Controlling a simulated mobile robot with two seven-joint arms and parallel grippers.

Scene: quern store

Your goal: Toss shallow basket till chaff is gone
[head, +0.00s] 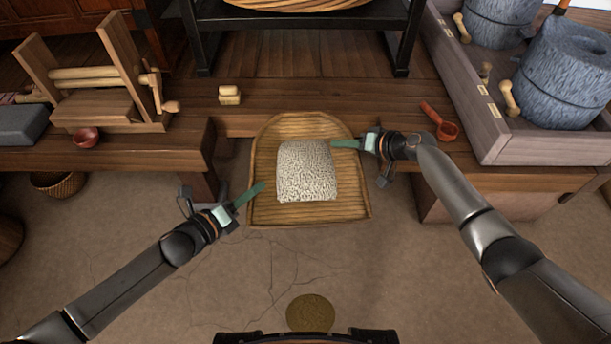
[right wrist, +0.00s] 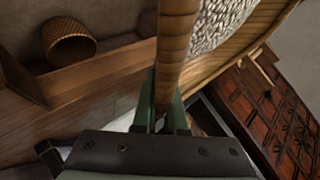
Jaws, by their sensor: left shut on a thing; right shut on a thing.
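The shallow basket (head: 262,212) is a woven, scoop-shaped tray in the middle of the head view. A pale heap of grain (head: 307,172) lies in its middle; I cannot tell any chaff apart from it. My left gripper (head: 250,194) is shut on the basket's left rim. My right gripper (head: 345,143) is shut on its right rim. In the right wrist view the basket's rim (right wrist: 176,50) runs between the green fingers of that gripper (right wrist: 163,105), with grain (right wrist: 218,22) beyond it.
Wooden benches stand behind and at both sides. A red scoop (head: 439,122), a small red bowl (head: 87,137) and a grey stone quern (head: 566,72) rest there. A round tan mound or disc (head: 310,313) lies on the floor in front. The floor around it is clear.

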